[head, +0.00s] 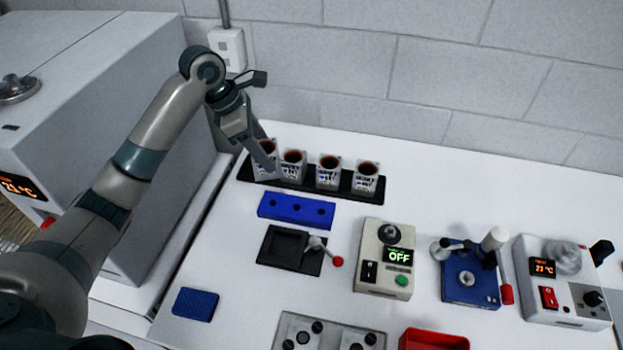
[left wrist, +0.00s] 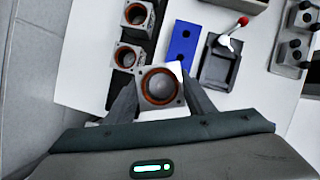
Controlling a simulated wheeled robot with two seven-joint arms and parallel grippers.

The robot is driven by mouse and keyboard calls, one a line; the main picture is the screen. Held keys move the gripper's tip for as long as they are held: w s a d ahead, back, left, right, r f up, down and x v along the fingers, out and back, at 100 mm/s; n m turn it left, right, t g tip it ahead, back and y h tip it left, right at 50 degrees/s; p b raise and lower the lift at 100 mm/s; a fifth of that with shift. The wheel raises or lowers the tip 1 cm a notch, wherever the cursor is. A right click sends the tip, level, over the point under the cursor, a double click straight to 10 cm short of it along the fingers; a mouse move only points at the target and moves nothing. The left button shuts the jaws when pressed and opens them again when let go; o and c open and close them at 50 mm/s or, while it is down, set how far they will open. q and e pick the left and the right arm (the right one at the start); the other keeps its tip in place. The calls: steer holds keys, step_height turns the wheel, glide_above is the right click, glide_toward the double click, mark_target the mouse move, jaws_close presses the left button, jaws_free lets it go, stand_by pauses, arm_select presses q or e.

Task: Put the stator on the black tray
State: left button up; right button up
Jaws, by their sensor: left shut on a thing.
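My left gripper (head: 258,150) is shut on a stator (head: 267,162), a pale square block with a round copper-brown bore. The held stator (left wrist: 160,88) fills the space between the fingers in the left wrist view, upright with its bore facing the camera. It is over or at the left end of the long black tray (head: 310,187); I cannot tell whether it touches the tray. Three similar stators stand in a row on this tray, the nearest one (head: 293,163) just right of the held one. My right gripper is not in view.
In front of the tray lie a blue block with holes (head: 297,209) and a black square fixture (head: 284,248) with a red-knobbed lever. A beige OFF box (head: 385,260) and a blue press (head: 468,285) stand right. A large grey machine (head: 110,100) is at left.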

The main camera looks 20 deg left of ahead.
arm_select(q)
steer(key=shift+w, duration=0.1)
steer(key=shift+w+a+f, duration=0.1)
steer(key=shift+w+a, duration=0.1)
steer(key=shift+w, duration=0.05)
steer(key=w+a+f+p, duration=0.3)
steer(key=w+a+f, duration=0.3)
steer(key=w, duration=0.3)
steer(key=shift+a+f, duration=0.25)
steer(key=shift+f, duration=0.1)
steer(key=shift+s, duration=0.1)
